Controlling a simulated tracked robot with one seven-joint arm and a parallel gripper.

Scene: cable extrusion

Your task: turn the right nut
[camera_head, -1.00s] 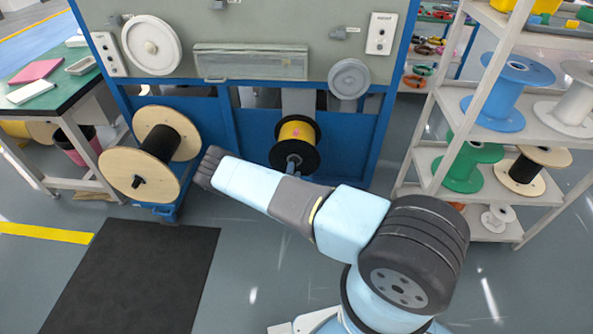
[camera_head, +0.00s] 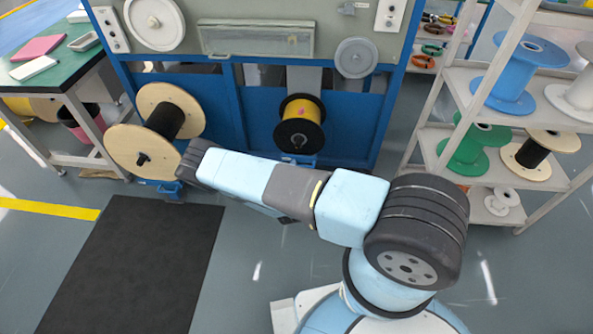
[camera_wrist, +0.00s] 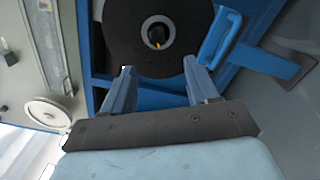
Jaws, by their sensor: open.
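The right spool, with a black flange (camera_head: 299,138) and yellow winding, sits low in the blue machine frame in the head view. Its black flange (camera_wrist: 150,58) fills the top middle of the wrist view. A pale ring (camera_wrist: 157,33) with a dark centre and a small orange spot sits at the flange's middle, where the right nut belongs; I cannot tell whether this ring is the nut. My gripper (camera_wrist: 164,78) is open and empty, its blue fingers apart below the ring and pointing toward the flange. In the head view the gripper is hidden by my arm.
A wooden spool (camera_head: 157,130) with black winding stands left of the black one. Blue bars (camera_wrist: 268,60) lie beside the flange's right side in the wrist view. A shelf (camera_head: 455,135) of spools stands right, a green table (camera_head: 48,72) left. A dark mat (camera_head: 155,265) covers the floor.

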